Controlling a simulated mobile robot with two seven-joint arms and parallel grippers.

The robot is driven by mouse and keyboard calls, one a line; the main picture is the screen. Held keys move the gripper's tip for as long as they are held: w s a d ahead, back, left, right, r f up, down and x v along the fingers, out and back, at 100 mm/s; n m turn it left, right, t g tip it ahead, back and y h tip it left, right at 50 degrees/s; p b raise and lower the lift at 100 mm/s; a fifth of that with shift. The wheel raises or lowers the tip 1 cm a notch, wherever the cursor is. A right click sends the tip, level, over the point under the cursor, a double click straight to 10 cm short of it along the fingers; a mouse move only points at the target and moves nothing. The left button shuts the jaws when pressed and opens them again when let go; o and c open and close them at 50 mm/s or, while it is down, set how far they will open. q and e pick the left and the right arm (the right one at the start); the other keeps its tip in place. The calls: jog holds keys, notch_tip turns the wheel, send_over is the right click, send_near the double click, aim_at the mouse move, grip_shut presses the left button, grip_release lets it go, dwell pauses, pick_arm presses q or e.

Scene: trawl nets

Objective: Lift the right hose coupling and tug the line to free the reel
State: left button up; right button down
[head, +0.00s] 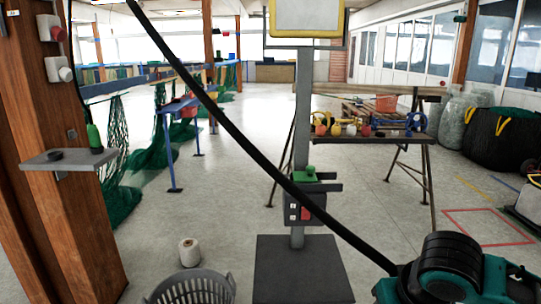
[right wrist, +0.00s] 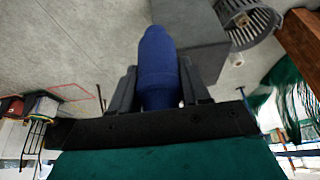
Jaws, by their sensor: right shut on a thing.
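A black hose (head: 255,143) runs diagonally across the head view from the top left down to the lower right, where it meets my teal and black right wrist. In the right wrist view a dark blue, round-ended piece (right wrist: 158,62), which looks like the hose coupling, sits between the two dark fingers of my right gripper (right wrist: 158,88). The gripper is shut on it and holds it above the grey floor. The coupling's far side is hidden. I cannot make out the reel. My left gripper is not in view.
A grey post stands on a dark base plate (head: 303,268) in the middle, with a control box (head: 297,207). A grey basket (head: 190,290) and a white spool (head: 190,252) are at the lower left. A cluttered trestle table (head: 345,140) is behind. Open floor lies between.

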jog(key=d+f, duration=0.1)
jog(key=s+d+f, duration=0.1)
jog(key=f, duration=0.1)
jog(key=shift+s+d+f+b, duration=0.1)
jog(key=shift+s+d+b, duration=0.05)
jog(key=shift+b, duration=0.2)
dwell(0.3)
jog(key=s+d+f+b, duration=0.4)
jog(key=d+f, duration=0.4)
jog(key=f, duration=0.3)
jog(key=shift+s, duration=0.25)
